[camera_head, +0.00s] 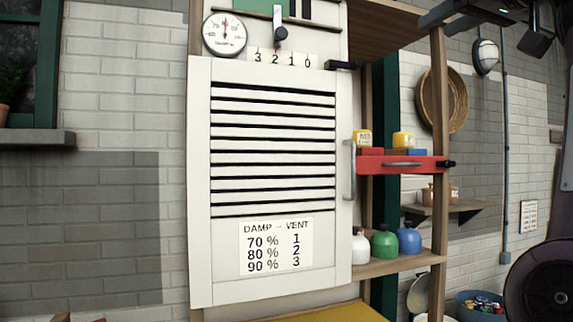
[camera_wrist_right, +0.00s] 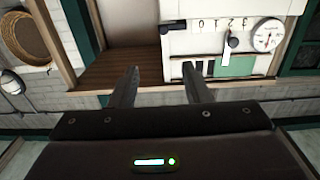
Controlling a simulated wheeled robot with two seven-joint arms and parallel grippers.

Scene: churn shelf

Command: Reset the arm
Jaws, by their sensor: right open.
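My right gripper (camera_head: 482,20) is at the top right of the head view. In the right wrist view the two fingers of this gripper (camera_wrist_right: 158,80) are apart, with nothing between them. The upper shelf compartment and part of the white panel lie beyond them. My left gripper is not in view. The white louvred cabinet door (camera_head: 200,180) is in the middle of the head view.
A wooden post (camera_head: 439,120) edges the shelf. A basket (camera_head: 457,100) and wall lamp (camera_head: 486,56) hang on the brick wall.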

